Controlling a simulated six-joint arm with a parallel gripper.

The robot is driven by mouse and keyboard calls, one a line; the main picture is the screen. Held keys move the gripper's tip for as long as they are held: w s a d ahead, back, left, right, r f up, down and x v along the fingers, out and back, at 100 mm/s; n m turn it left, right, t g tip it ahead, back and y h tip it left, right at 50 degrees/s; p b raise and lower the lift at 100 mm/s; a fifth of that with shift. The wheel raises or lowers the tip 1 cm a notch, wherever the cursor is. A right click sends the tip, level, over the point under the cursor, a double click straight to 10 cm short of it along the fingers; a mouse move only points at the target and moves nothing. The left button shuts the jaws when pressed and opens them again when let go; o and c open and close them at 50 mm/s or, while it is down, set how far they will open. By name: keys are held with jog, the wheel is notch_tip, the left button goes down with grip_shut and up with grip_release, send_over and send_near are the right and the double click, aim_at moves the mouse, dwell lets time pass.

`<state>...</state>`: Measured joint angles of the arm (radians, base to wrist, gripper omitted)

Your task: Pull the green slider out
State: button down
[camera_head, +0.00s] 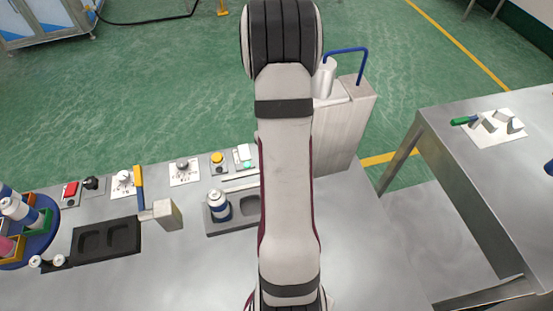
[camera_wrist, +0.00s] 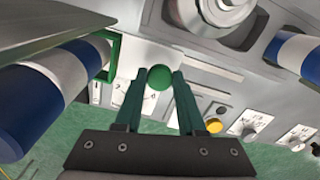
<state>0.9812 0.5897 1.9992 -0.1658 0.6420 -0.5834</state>
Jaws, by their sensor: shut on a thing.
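The green slider's round knob (camera_wrist: 159,77) shows in the wrist view near the middle, in front of a white marked panel (camera_wrist: 130,91). My gripper (camera_wrist: 158,85) has its two teal fingers on either side of the knob, shut on it. Nothing else is between the fingers. In the head view my arm crosses the middle of the picture and hides the gripper and the held knob.
A blue-and-white can (camera_wrist: 55,85) and a green frame (camera_wrist: 112,48) are close on the left in the wrist view. A yellow button (camera_head: 217,158) and knob panels line the bench's back edge. A can (camera_head: 218,205) stands in a grey fixture (camera_head: 243,221).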

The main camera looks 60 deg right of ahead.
jog(key=w+a, duration=0.8)
jog(key=shift+w+a, duration=0.15)
jog(key=shift+w, duration=0.1)
jog(key=c, duration=0.5)
grip_release()
jog(key=shift+s+r, duration=0.1)
jog(key=shift+r, duration=0.05)
notch_tip(320, 180, up, 16)
jog(key=shift+f, duration=0.2)
